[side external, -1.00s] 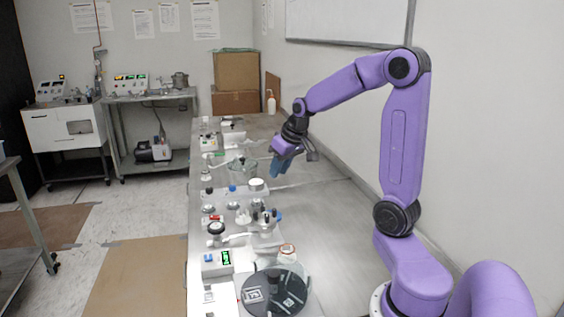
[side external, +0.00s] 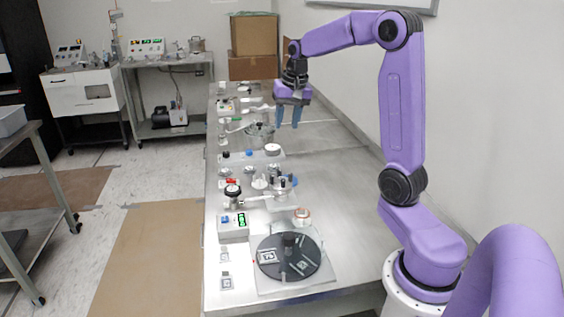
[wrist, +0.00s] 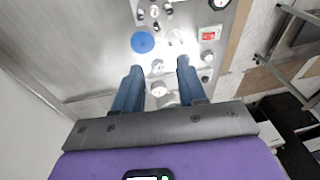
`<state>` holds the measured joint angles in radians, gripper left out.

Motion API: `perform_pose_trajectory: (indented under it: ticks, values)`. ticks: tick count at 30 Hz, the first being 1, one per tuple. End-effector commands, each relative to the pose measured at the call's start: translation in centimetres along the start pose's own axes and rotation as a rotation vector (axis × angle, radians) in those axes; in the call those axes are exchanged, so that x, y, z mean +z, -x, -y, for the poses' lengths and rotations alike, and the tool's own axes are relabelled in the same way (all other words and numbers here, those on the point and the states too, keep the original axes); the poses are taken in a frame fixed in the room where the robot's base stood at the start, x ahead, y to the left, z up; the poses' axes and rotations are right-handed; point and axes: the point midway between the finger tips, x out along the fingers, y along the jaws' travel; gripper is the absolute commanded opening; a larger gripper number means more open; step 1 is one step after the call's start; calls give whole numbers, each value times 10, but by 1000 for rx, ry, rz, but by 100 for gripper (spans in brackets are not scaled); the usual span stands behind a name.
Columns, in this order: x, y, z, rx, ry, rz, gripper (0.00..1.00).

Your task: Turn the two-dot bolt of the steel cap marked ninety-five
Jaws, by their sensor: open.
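My gripper (side external: 288,122) is open and empty in the side view, with its blue fingers pointing down above the bench around the middle of the row of fittings. In the wrist view, the gripper (wrist: 159,67) has its two fingers apart, with small round silvery fittings between and beyond them. A small group of steel fittings (side external: 262,180) stands on the bench in the side view. I cannot read a ninety-five or make out a two-dot bolt in either view, so I cannot tell which piece is the steel cap.
A black disc (side external: 310,264) lies on a plate at the near end. The wrist view shows a blue disc (wrist: 143,42) and a red switch (wrist: 211,33). The bench's right side is clear.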

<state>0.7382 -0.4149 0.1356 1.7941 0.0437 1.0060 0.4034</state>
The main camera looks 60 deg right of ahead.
Motion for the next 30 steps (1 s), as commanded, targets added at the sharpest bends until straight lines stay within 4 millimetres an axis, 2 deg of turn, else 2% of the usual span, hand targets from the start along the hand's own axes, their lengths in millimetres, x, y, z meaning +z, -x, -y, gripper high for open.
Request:
perform_pose_trajectory:
  ticks: [3, 7, 12, 16, 20, 30]
  values:
    - [-14, -2, 10, 58, -222, 67, 41]
    - [-22, -2, 15, 118, -417, 112, 41]
    - [-26, -3, 18, 160, -538, 134, 41]
    - [-25, -9, 17, 167, -556, 138, 41]
    - [-21, -25, 15, 168, -553, 140, 41]
    - [-10, -88, 7, 168, -552, 141, 41]
